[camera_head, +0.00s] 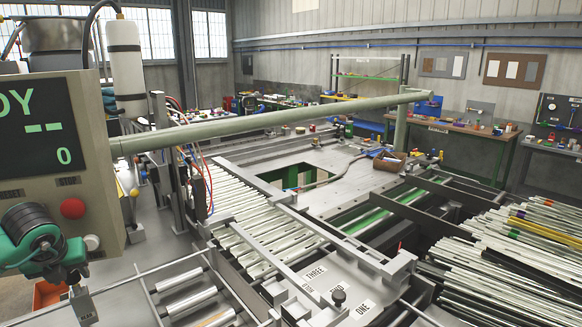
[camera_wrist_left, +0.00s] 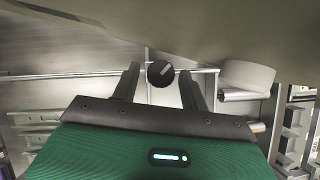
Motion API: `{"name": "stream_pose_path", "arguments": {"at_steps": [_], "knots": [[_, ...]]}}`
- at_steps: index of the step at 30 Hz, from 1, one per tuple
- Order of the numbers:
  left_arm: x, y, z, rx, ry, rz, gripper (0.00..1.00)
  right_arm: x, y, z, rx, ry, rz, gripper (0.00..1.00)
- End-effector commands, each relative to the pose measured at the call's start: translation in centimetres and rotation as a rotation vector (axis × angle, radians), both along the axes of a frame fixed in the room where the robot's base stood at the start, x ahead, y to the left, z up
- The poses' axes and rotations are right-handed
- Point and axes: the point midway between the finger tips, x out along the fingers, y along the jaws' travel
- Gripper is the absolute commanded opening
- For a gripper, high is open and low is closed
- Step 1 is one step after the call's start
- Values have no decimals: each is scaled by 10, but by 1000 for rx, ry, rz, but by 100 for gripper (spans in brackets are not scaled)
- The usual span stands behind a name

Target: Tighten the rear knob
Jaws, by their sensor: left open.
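A black round knob (camera_wrist_left: 160,73) with a pale pointer line shows in the left wrist view, between the fingertips of my left gripper (camera_wrist_left: 161,80). The two dark fingers stand apart, one on each side of it, with gaps showing; I cannot tell how far beyond the tips it is. In the head view my left gripper (camera_head: 84,306) is at the lower left, below the control box. I cannot tell which knob is the rear one. My right gripper is not in view.
A long pale beam (camera_head: 270,121) crosses the view. Metal rollers (camera_head: 185,295) lie right of the gripper. Bar stock (camera_head: 510,250) is piled at the right.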

Motion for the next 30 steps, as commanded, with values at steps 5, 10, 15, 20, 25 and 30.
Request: {"name": "stream_pose_path", "arguments": {"at_steps": [5,10,15,20,25,30], "knots": [[2,-4,-2,-1,-1,178,45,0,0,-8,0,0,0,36],[1,-2,0,0,0,189,45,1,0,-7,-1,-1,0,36],[1,-2,-1,-1,-2,188,45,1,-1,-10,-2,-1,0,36],[0,-1,-1,0,-1,187,45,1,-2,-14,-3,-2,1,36],[0,0,0,-1,-1,187,45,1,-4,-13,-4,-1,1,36],[0,0,0,-1,-1,187,27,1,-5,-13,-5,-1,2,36]]}}
